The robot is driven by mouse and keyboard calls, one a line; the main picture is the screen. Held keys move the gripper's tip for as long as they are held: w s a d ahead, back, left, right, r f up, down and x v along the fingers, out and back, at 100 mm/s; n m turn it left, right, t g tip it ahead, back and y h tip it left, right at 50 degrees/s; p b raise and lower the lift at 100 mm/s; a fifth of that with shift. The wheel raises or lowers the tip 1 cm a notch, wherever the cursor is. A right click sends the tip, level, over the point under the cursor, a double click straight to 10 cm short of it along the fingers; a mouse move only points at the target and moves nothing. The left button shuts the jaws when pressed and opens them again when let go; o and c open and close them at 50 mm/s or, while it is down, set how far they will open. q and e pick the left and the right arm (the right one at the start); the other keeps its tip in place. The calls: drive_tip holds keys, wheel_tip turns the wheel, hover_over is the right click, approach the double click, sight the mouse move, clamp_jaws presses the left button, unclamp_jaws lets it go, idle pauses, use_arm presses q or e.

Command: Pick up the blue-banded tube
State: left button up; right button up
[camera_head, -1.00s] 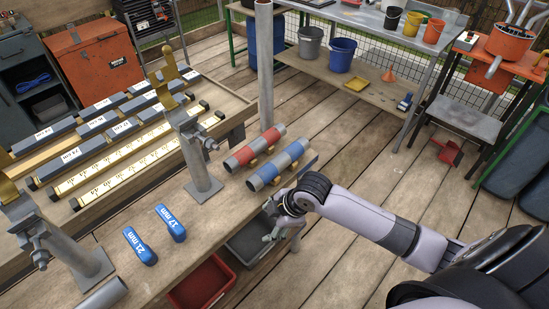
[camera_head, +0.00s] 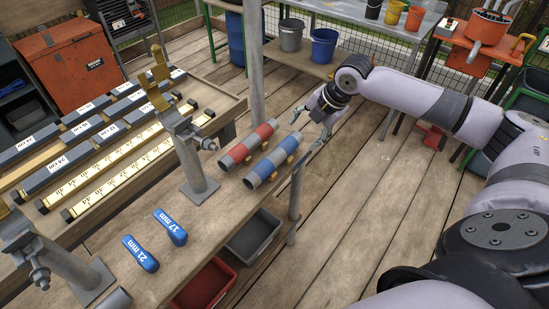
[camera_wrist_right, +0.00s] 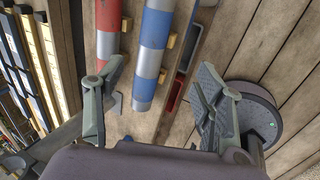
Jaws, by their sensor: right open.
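The blue-banded tube (camera_head: 273,161) is grey with blue bands and lies on the workbench near its right edge, on small wooden blocks. The red-banded tube (camera_head: 248,144) lies parallel on its left. My right gripper (camera_head: 314,132) is open and empty, just past the bench edge to the right of the blue-banded tube's far end. In the right wrist view the blue-banded tube (camera_wrist_right: 152,50) points down between the open fingers of my right gripper (camera_wrist_right: 160,100), nearer the left finger and not gripped. My left gripper is not in view.
A metal post (camera_head: 194,165) with a clamp stands left of the tubes. A red bin (camera_head: 204,285) and a grey bin (camera_head: 254,236) sit below the bench edge.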

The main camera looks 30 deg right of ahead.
drive_tip(key=d+r, duration=0.3)
drive_tip(key=d, duration=0.1)
drive_tip(key=p, duration=0.1)
approach(293, 141)
drive_tip(key=shift+t, duration=0.3)
drive_tip(key=x, duration=0.4)
drive_tip(key=d+x, duration=0.1)
drive_tip(key=x, duration=0.1)
drive_tip(key=shift+w+a+f, duration=0.1)
drive_tip(key=shift+w, duration=0.05)
drive_tip(key=shift+w+a+f+p, duration=0.1)
drive_tip(key=shift+a+f+p, duration=0.2)
drive_tip(key=shift+f+p, duration=0.15)
drive_tip(key=x, duration=0.3)
drive_tip(key=shift+a+f, duration=0.25)
drive_tip(key=shift+f, duration=0.45)
drive_tip(key=shift+c, duration=0.2)
drive_tip(key=shift+r, duration=0.1)
clamp_jaws()
